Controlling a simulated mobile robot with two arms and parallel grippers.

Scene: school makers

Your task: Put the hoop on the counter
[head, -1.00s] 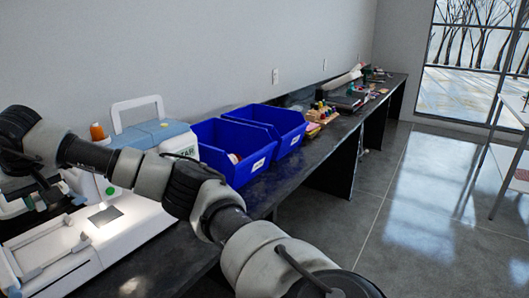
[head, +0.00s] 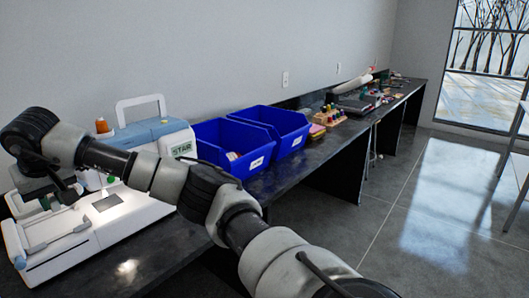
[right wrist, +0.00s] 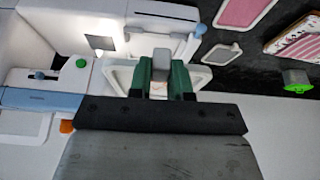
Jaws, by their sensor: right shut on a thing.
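My right gripper (head: 66,190) hangs over the white sewing machine (head: 150,134) at the left of the head view. In the right wrist view my right gripper (right wrist: 161,70) is shut on a pale hoop (right wrist: 203,78), whose rim shows on both sides of the green fingers. Much of the hoop is hidden behind the fingers and the gripper body. The machine's lit bed (right wrist: 98,42) lies just beyond it. I cannot tell whether the hoop touches the machine. The dark counter (head: 290,178) runs along the wall. My left gripper is not in view.
Two blue bins (head: 272,125) stand on the counter right of the machine. A rack of small bottles (head: 333,115) and other supplies are farther along. In the wrist view, pink framed pieces (right wrist: 243,12) and a green item (right wrist: 296,80) lie on the right. A strip of counter front is bare.

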